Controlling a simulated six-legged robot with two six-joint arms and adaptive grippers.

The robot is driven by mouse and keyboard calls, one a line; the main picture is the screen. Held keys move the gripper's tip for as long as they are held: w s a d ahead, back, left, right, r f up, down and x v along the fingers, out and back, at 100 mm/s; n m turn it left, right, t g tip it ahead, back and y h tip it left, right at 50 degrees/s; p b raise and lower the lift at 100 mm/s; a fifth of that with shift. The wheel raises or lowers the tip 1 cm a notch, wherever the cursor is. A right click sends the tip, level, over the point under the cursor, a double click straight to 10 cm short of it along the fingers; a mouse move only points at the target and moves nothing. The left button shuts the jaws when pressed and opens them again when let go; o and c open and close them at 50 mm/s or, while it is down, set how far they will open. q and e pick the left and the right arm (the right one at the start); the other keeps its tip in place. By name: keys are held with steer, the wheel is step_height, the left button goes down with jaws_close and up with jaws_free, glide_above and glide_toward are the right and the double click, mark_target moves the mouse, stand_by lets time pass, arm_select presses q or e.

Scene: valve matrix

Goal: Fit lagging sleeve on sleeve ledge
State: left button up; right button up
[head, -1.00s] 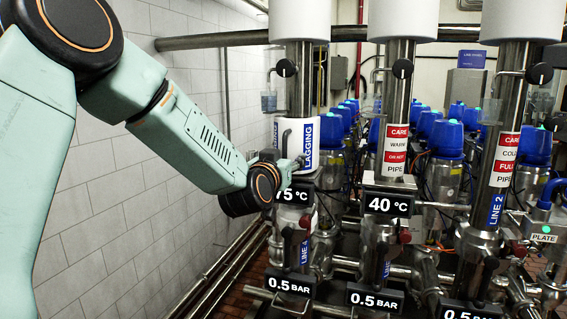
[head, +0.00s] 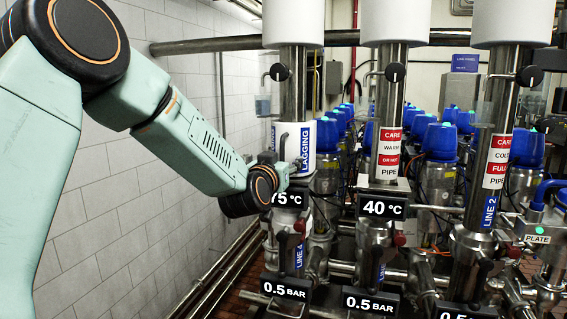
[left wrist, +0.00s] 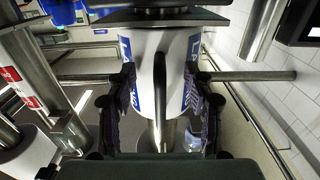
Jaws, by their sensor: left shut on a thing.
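The lagging sleeve (head: 314,145), white with a blue LAGGING label, is around the left-hand upright pipe, just above the 75 °C display (head: 287,198). The sleeve ledge (head: 306,182) appears to be the flat plate under it; whether the sleeve touches it I cannot tell. My left gripper (head: 276,166) is at the sleeve's left front and partly hidden by my wrist. In the left wrist view, the fingers of my left gripper (left wrist: 160,100) are on either side of the sleeve's front, which shows white and blue (left wrist: 140,62) between them. My right gripper is not in view.
The pipe with the 40 °C display (head: 384,208) stands close on the right. A black knob (head: 279,72) is above the sleeve. A horizontal pipe (head: 215,43) crosses behind. The tiled wall (head: 110,190) is on the left, and blue-capped valves (head: 440,140) crowd the back.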

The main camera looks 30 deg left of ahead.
arm_select(q)
steer(key=shift+a+f, duration=0.1)
steer(key=shift+a, duration=0.05)
steer(key=o, duration=1.4)
steer(key=shift+c, duration=0.2)
steer(key=shift+s, duration=0.1)
steer(key=v, duration=1.2)
